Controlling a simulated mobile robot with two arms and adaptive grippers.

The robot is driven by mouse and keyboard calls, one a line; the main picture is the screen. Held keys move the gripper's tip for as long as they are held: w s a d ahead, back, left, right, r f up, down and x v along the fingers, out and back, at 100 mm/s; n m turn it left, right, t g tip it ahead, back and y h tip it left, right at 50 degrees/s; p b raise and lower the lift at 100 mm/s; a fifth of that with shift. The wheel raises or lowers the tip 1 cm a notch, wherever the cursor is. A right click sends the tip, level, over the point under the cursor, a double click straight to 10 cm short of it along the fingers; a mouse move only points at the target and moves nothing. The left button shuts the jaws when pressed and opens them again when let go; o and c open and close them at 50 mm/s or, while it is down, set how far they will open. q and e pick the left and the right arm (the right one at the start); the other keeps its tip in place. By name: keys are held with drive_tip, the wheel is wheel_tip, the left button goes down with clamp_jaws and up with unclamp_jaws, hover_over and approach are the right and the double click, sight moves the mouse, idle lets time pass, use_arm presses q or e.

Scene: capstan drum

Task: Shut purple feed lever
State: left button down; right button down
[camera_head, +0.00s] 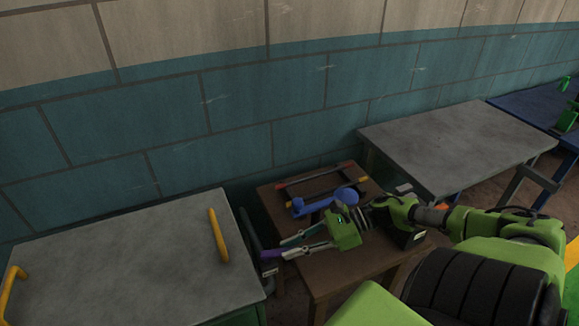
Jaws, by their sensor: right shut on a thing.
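The purple feed lever (270,254) shows as a short purple piece at the left edge of the brown wooden table, close to the grey-topped cabinet. My right gripper (284,249) reaches in from the right across the brown table. Its pale fingers lie at the purple lever and are shut on it, hiding its near end. The lever's lower part and mount are dark and hard to make out. My left gripper is not in view.
A blue part with a rounded end (327,201) and a dark frame with red ends (311,180) lie on the brown table (336,283), behind my right gripper. A grey-topped cabinet (130,262) with a yellow handle (218,235) stands left; another grey table (455,140) stands right.

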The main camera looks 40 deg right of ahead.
drive_tip(key=c, duration=2.2)
unclamp_jaws()
drive_tip(key=shift+c, duration=0.2)
drive_tip(key=v, duration=1.2)
